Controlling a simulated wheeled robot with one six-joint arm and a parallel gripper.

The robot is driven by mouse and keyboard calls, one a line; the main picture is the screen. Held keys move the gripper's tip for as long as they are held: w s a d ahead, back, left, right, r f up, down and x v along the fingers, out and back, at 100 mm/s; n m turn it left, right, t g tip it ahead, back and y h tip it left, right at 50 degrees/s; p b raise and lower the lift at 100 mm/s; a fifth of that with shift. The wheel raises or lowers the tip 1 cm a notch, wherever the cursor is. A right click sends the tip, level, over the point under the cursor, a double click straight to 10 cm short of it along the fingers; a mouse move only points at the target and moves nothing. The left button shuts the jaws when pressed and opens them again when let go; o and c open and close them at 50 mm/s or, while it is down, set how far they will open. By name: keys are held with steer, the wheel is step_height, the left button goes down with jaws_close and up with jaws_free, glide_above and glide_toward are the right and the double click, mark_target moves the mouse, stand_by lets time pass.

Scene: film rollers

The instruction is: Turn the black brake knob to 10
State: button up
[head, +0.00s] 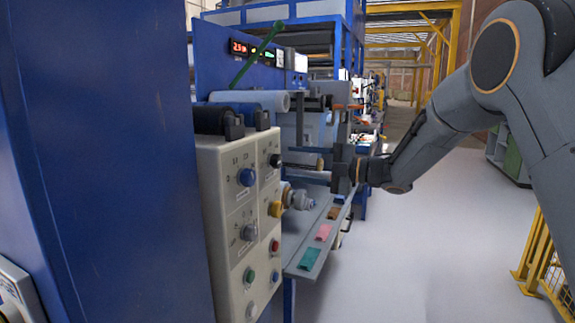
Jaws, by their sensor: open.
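The black brake knob (275,160) sits at the upper right of the pale control panel (222,200), left of centre in the head view. The number its pointer faces is too small to read. My gripper (340,174) is to the right of the panel, at about the knob's height in the picture, pointing left. It is open, with nothing visible between its jaws, and apart from the knob. The fingers are small and dark against the machine, so their exact gap is hard to see.
Open floor (420,260) lies right; a yellow fence (545,265) stands far right.

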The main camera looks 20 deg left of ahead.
steer(key=d, duration=0.3)
steer(key=shift+s+d, duration=0.15)
steer(key=shift+d, duration=0.15)
steer(key=w+d+f+m+t+h+p, duration=0.1)
steer(key=w+d+m+t+h, duration=0.3)
steer(key=d+m, duration=0.3)
steer(key=w+d+m+t+h+p, duration=0.2)
steer(key=w+d+m+t+h, duration=0.15)
steer(key=d+m+t, duration=0.3)
steer(key=s+d+f+m+h+p, duration=0.1)
steer(key=s+d+f+m+h, duration=0.15)
steer(key=d, duration=0.25)
steer(key=s+d+f+m+g+h, duration=0.1)
steer(key=s+d+f+m+h, duration=0.15)
steer(key=d, duration=0.25)
steer(key=s+d+f+m+h+p, duration=0.1)
steer(key=s+d+f+m+h, duration=0.1)
steer(key=s+d+m+h, duration=0.15)
steer(key=s+d+f+m+g+h+p, duration=0.1)
steer(key=s+d+f+m+g, duration=0.2)
steer(key=s, duration=0.4)
steer(key=s+d+f+m+g+h, duration=0.1)
steer(key=s+d+f+m+g, duration=0.15)
steer(key=s+d, duration=0.4)
steer(key=s+f+m+g+p, duration=0.1)
steer(key=s+f+m+g, duration=0.2)
steer(key=s, duration=1.7)
steer(key=shift+s+m+g+p, duration=0.3)
steer(key=shift+s+m+g, duration=0.05)
steer(key=shift+m+g, duration=0.8)
